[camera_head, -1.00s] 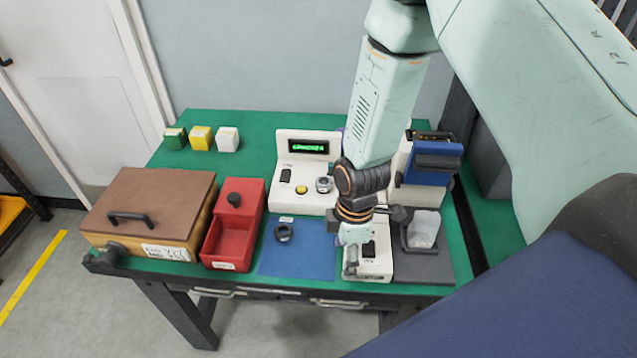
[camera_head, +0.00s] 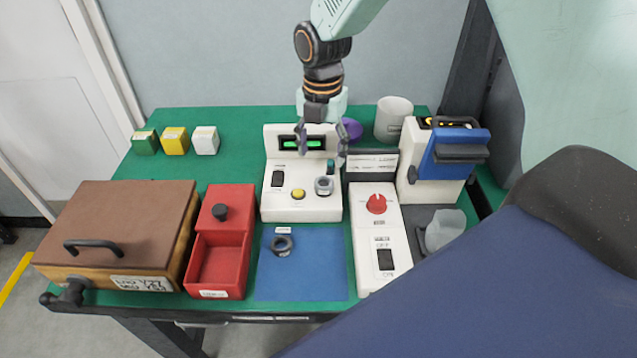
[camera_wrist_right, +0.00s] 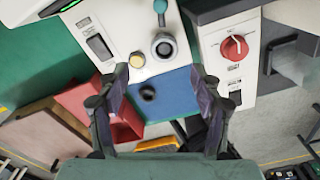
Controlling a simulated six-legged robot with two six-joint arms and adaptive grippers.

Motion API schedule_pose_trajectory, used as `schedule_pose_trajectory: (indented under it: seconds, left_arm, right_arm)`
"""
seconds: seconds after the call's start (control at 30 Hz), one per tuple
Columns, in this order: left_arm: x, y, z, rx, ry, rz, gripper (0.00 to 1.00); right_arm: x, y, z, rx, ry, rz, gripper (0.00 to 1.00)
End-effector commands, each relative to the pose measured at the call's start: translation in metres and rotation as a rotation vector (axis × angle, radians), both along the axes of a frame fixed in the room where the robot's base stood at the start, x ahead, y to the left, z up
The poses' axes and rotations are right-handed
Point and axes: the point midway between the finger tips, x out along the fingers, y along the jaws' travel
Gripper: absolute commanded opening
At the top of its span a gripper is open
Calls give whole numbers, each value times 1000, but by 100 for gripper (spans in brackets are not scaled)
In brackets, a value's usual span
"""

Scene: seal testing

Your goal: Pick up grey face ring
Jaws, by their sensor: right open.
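A light grey ring (camera_head: 323,185) sits on the right side of a white tester box (camera_head: 300,207). It also shows in the right wrist view (camera_wrist_right: 163,46), ahead of the fingers. A darker grey ring (camera_head: 282,244) lies on the blue mat (camera_head: 305,280) and shows in the wrist view (camera_wrist_right: 148,92). I cannot tell for sure which is the face ring. My right gripper (camera_head: 322,153) is open and empty, pointing down above the back of the tester, in front of its green display. Its spread fingers (camera_wrist_right: 160,75) show in the wrist view. My left gripper is not in view.
A red bin (camera_head: 220,245) and a brown-lidded box (camera_head: 125,215) stand at the left. A white box with a red knob (camera_head: 377,204) is right of the tester.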

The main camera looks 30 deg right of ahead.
Motion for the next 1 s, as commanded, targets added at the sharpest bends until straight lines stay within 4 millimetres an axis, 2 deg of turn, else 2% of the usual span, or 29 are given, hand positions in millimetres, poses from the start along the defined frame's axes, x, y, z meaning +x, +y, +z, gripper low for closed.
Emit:
schedule_pose_trajectory:
  seconds: [0.27,0.6,0.93,1.0]
  left_arm:
    - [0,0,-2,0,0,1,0]
    - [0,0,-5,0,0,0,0]
    - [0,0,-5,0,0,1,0]
    - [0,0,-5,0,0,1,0]
  right_arm:
    - [-6,0,-26,0,4,3,66]
    - [-8,-1,-71,0,2,2,66]
    - [-5,-1,-76,0,0,1,66]
    - [-4,-1,-76,0,0,1,60]
